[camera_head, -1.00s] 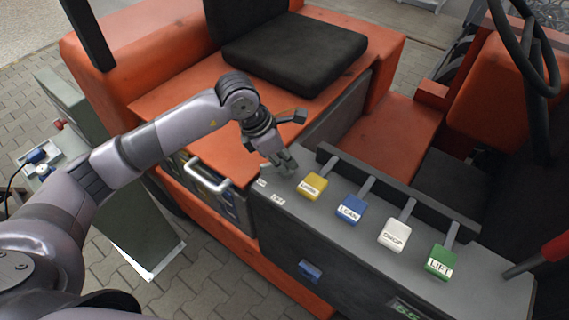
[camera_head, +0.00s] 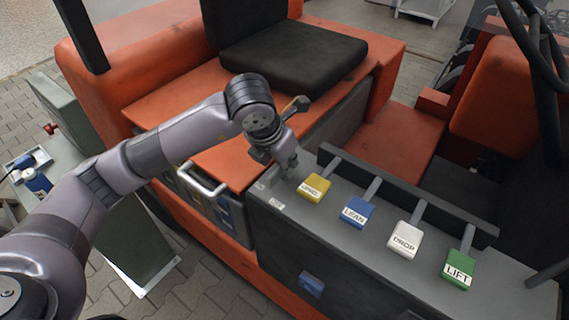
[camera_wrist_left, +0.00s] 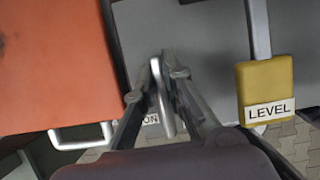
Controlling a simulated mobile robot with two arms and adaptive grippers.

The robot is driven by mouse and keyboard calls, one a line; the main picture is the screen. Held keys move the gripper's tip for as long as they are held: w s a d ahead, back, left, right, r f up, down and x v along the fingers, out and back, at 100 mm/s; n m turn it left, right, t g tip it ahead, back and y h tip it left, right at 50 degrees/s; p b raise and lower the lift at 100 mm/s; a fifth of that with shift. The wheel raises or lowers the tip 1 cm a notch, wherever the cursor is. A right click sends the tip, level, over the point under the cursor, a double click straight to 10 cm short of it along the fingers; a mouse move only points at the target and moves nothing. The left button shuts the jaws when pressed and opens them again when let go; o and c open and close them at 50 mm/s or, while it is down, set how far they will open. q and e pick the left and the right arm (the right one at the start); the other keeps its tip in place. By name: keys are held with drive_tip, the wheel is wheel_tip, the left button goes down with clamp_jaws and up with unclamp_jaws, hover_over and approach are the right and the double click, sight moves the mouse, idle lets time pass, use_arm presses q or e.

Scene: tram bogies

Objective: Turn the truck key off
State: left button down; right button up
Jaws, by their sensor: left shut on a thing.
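The truck key (camera_wrist_left: 162,95) shows in the left wrist view as a slim grey metal piece between my fingertips. My left gripper (camera_wrist_left: 166,72) is shut on it, over the grey console (camera_wrist_left: 205,40). In the head view my left gripper (camera_head: 287,165) points down at the console's left end, left of the yellow LEVEL lever, and hides the key. Small white labels (camera_head: 277,204) lie beside it on the console; one reads "ON" in the wrist view (camera_wrist_left: 151,118), partly covered by a finger. My right gripper is not in view.
The yellow LEVEL lever (camera_head: 314,187) is close to the right of my gripper. Blue LEAN (camera_head: 356,212), white DROP (camera_head: 405,239) and green LIFT (camera_head: 459,269) levers follow. A black seat (camera_head: 293,53) is behind. A silver handle (camera_head: 203,180) sits on the left.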

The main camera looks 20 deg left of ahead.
sight(272, 175)
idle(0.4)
use_arm(q)
drive_tip(key=c, duration=1.7)
unclamp_jaws()
drive_tip(key=shift+r, duration=0.1)
drive_tip(key=v, duration=1.1)
drive_tip(key=shift+s+r, duration=0.1)
drive_tip(key=shift+r, duration=0.3)
